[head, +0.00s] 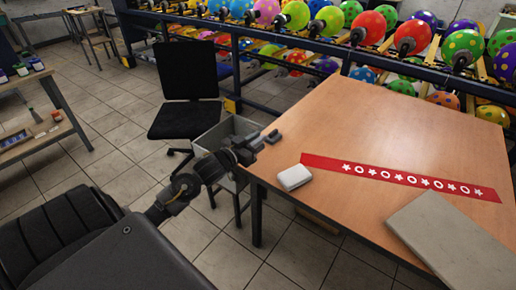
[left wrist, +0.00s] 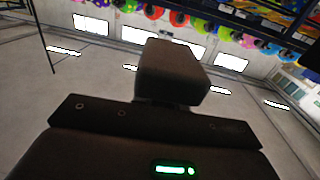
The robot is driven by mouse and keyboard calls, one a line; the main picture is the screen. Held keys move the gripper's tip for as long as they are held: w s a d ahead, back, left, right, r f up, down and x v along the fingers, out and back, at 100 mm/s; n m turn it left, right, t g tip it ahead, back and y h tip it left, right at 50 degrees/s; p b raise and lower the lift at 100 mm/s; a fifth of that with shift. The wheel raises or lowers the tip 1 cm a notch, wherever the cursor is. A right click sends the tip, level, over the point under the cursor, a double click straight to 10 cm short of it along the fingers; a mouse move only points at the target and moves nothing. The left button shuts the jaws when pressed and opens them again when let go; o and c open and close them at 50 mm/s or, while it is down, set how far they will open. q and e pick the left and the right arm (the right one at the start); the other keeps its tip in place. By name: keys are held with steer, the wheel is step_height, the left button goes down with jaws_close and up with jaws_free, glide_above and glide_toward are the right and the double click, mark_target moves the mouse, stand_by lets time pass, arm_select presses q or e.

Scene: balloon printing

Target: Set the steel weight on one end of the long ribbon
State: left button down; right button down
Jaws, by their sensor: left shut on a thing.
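The long red ribbon (head: 388,174) with white stars and rings lies flat across the wooden table. Its left end is near the table's left edge. My left gripper (head: 258,143) is shut on a small dark grey piece (head: 273,136), which looks like the steel weight. It is held at the table's left edge, to the left of and beyond the ribbon's left end, apart from the ribbon. In the left wrist view a dark block (left wrist: 170,72) stands in front of the gripper body; I cannot tell whether it is fingers or weight. My right gripper is not in view.
A pale block (head: 294,177) sits on the table (head: 385,120) just in front of the ribbon's left end. A grey slab (head: 452,245) lies at the front right. The far part of the table is clear. A black chair (head: 186,95) and grey bin (head: 222,132) stand left.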

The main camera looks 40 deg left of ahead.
arm_select(q)
steer(key=w+a+f, duration=0.1)
steer(key=f, duration=0.1)
steer(key=w+a+f, duration=0.1)
steer(key=w+f, duration=0.1)
steer(key=w+a+f, duration=0.1)
steer(key=w+f, duration=0.1)
steer(key=shift+w+b, duration=0.25)
steer(key=shift+b, duration=0.1)
steer(key=f, duration=0.1)
steer(key=f+p, duration=0.1)
steer(key=shift+w+a+f, duration=0.2)
steer(key=shift+w+f, duration=0.15)
steer(key=shift+f, duration=0.45)
steer(key=c, duration=1.4)
jaws_free()
steer(key=shift+s, duration=0.1)
steer(key=shift+f, duration=0.1)
